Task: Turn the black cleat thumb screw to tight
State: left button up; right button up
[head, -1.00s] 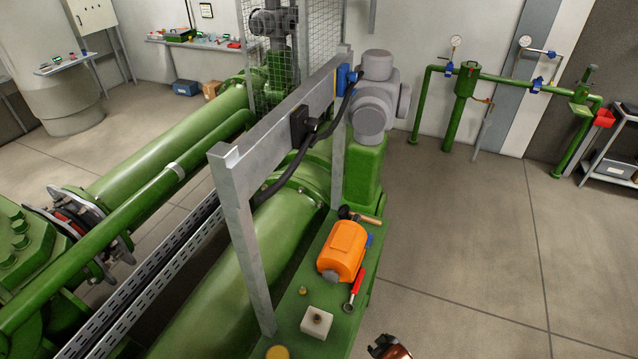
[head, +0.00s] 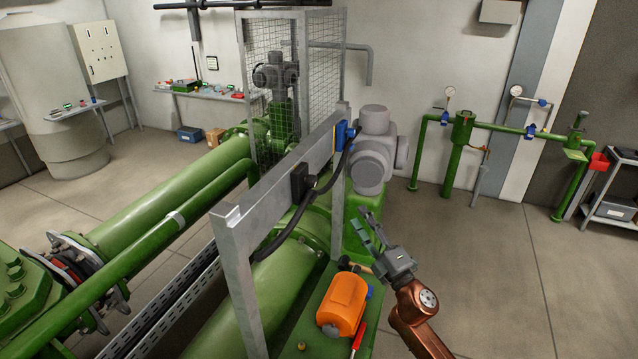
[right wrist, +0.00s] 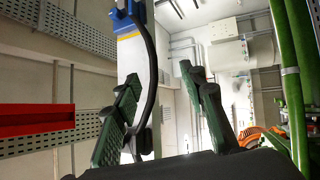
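The black cleat (head: 301,182) is a small dark block on the side of the grey beam (head: 270,180), with the black cable (head: 300,215) running past it. Its thumb screw is too small to make out. My right gripper (head: 364,224) is raised to the right of the beam, apart from the cleat. In the right wrist view its two fingers (right wrist: 160,80) are spread, with nothing held. The black cable (right wrist: 151,60) shows between and behind them, hanging from a blue fitting (right wrist: 122,18). My left gripper is not in view.
A grey actuator (head: 370,160) stands on a green column behind my right gripper. The beam's front post (head: 243,285) is an obstacle. The floor to the right is clear.

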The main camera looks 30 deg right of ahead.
aim_at(316, 181)
jog(key=s+a+r+n+g+y, duration=0.35)
jog(key=a+r+n+y, duration=0.4)
jog(key=r+n, duration=0.35)
jog(key=s+a+r+n+g+y, duration=0.3)
jog(key=a+r+n+g+y, duration=0.25)
jog(key=a+r+n, duration=0.55)
jog(key=d+f+n+g+h, duration=0.2)
jog(key=d+n+h, duration=0.5)
jog(key=d, duration=0.2)
jog(key=p+x, duration=0.2)
jog(key=x, duration=0.4)
jog(key=shift+w+p, duration=0.3)
jog(key=shift+w, duration=0.2)
jog(key=shift+w+a+f, duration=0.2)
jog(key=shift+w+f, duration=0.05)
jog(key=shift+w, duration=0.2)
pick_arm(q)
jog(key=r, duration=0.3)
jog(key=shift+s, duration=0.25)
pick_arm(e)
jog(key=shift+c, duration=0.5)
